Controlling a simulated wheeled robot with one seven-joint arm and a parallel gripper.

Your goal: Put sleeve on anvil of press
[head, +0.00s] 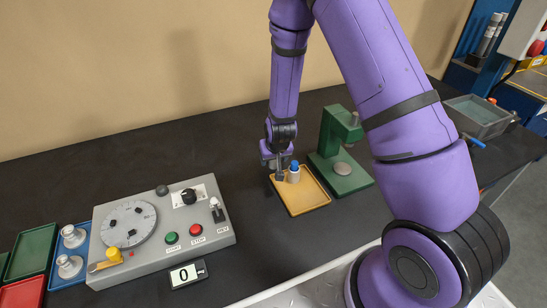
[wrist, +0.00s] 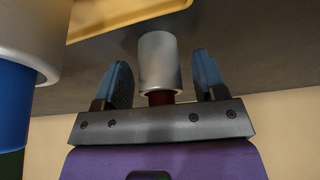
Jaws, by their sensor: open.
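A grey metal cylinder with a blue top (head: 293,175) stands upright on the yellow tray (head: 306,203). It also shows large at the left of the wrist view (wrist: 22,45). My gripper (head: 275,172) is open at the tray's left side, pointing down. In the wrist view a second grey cylinder (wrist: 158,62) with a dark red end sits between the spread fingers, with gaps on both sides. I cannot tell which cylinder is the sleeve. The green press (head: 328,135) stands right of the tray. Its round grey anvil (head: 342,169) is bare.
A grey control box (head: 150,250) with dial, knob and buttons stands at the left. A small counter (head: 187,274) reads 0. Blue (head: 81,236), green (head: 32,250) and red trays (head: 25,292) lie further left. A grey bin (head: 478,118) stands behind the press at right.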

